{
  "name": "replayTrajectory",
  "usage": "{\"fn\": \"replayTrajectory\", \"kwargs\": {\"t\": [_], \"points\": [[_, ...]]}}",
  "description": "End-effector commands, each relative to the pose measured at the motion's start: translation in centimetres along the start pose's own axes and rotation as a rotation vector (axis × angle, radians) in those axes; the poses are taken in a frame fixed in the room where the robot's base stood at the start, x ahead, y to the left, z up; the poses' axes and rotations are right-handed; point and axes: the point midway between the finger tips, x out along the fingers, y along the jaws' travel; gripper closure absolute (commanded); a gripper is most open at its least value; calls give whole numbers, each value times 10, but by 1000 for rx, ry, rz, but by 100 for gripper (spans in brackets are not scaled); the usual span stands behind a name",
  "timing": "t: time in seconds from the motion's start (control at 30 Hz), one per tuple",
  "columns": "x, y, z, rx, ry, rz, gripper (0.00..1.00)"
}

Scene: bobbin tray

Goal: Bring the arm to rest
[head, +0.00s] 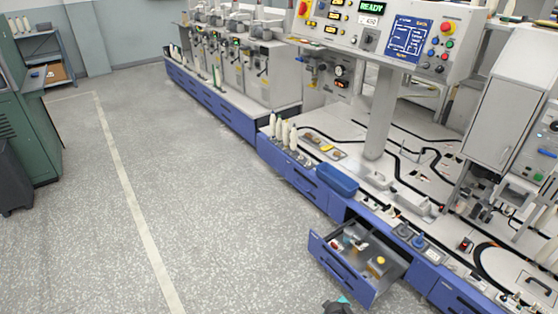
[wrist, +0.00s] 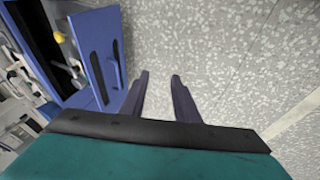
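My gripper (wrist: 160,77) is open and empty in the wrist view. Its two dark fingers are apart over bare speckled floor. In the head view only a small dark and teal piece of my arm's end shows at the bottom edge, just in front of the open drawer (head: 343,276). The drawer's blue front also shows left of the fingers in the wrist view (wrist: 97,62), apart from them. The rest of my arm is out of the head view.
The drawer stands pulled out from the blue bench and holds small items, one of them yellow (head: 377,262). A blue bin (head: 337,180) and several white bobbins (head: 283,131) stand on the bench. The speckled floor (head: 210,200) to the left is clear.

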Motion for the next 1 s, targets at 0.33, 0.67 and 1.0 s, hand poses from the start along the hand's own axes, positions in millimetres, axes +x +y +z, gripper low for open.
{"fn": "replayTrajectory", "kwargs": {"t": [0.33,0.67,1.0], "points": [[-41,-60,72,252,-336,-198,72],[-96,-118,125,466,-669,-362,72],[-129,-138,146,564,-857,-403,72]]}}
